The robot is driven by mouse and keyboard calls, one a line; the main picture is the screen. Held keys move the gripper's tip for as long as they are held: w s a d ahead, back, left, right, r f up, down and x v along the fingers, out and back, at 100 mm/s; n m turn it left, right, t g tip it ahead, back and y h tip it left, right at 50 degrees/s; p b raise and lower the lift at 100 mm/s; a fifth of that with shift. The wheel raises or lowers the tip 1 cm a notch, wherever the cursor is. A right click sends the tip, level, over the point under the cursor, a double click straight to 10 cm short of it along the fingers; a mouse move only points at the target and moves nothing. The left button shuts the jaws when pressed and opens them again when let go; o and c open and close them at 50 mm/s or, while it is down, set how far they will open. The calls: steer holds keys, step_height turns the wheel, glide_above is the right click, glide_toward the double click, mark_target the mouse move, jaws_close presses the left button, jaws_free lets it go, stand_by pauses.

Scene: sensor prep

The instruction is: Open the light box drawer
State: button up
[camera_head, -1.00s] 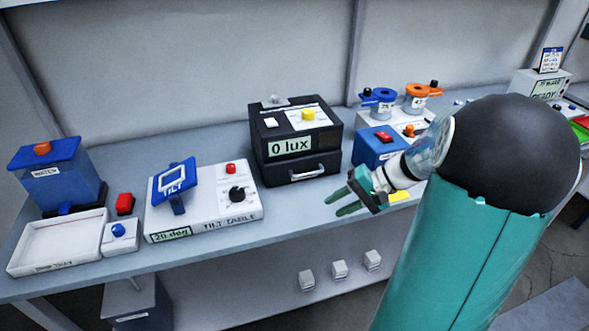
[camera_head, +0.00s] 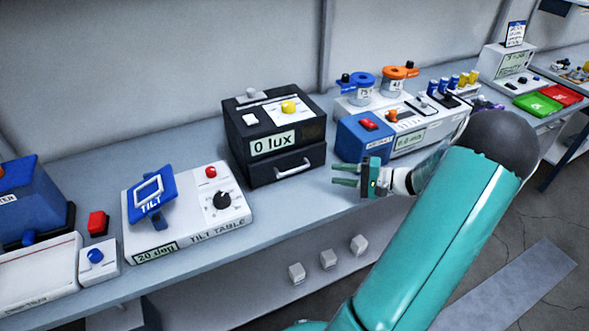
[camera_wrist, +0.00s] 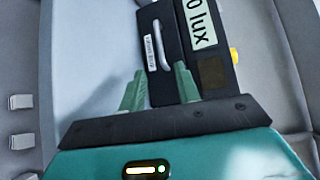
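The black light box (camera_head: 268,125) stands on the bench, with a "0 lux" display, a yellow knob and a white button on top. Its drawer (camera_head: 265,172) is at the bottom front and looks closed, with a silver handle (camera_head: 293,168). My gripper (camera_head: 346,175) is to the right of the drawer, apart from the handle, with its green fingers spread and nothing between them. In the wrist view the gripper (camera_wrist: 160,88) is open; the handle (camera_wrist: 161,45) is ahead, between and beyond the fingertips, and the drawer front (camera_wrist: 151,50) bears a small label.
The tilt table (camera_head: 190,215) stands left of the light box. A blue box with a red switch (camera_head: 365,138) stands close on its right, near my gripper.

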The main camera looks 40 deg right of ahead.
mark_target(298, 170)
steer(key=x, duration=1.2)
steer(key=shift+a, duration=0.15)
jaws_close()
